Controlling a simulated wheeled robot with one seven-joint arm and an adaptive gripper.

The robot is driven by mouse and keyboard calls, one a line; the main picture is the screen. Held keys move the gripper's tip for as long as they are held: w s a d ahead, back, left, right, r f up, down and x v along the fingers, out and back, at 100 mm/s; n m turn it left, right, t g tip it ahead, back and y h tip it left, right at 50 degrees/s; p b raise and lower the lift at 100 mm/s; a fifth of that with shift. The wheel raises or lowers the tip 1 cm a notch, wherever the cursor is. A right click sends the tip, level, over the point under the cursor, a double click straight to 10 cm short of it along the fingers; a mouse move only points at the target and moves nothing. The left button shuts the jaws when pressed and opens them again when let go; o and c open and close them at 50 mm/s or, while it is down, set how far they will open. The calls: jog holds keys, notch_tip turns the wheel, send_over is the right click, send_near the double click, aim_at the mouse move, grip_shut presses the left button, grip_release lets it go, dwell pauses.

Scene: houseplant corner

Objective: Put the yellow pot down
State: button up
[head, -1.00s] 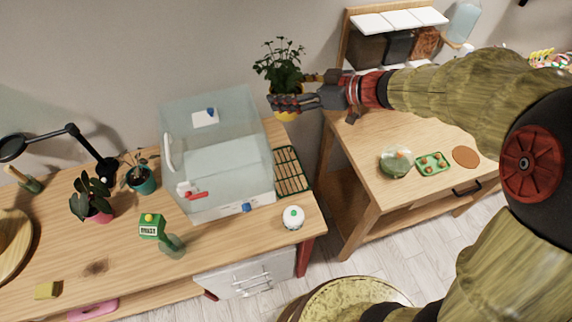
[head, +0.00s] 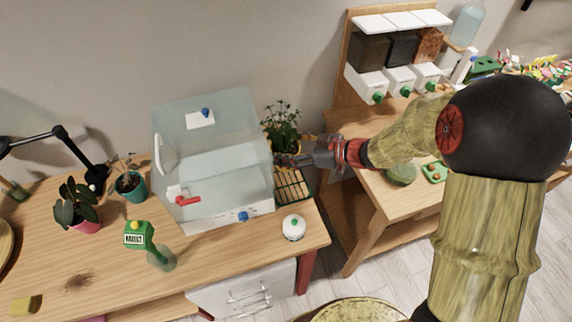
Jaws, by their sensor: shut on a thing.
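The yellow pot is mostly hidden behind my gripper and the clear case. Its leafy green plant (head: 281,124) stands upright above it, to the right of the case. My gripper (head: 284,160) reaches in from the right and is shut on the pot, low beside the case and at the far end of the green wire rack (head: 292,188). I cannot tell whether the pot's base touches the rack or the table.
The clear case (head: 213,165) stands close on the left. A white round container (head: 293,228) sits in front of the rack. The wooden table (head: 215,268) ends on the right, with a gap before the second bench (head: 385,195). Two small potted plants stand further left.

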jog(key=shift+f+b, duration=1.05)
jog(key=shift+f, duration=2.1)
jog(key=shift+f, duration=0.1)
jog(key=o, duration=1.4)
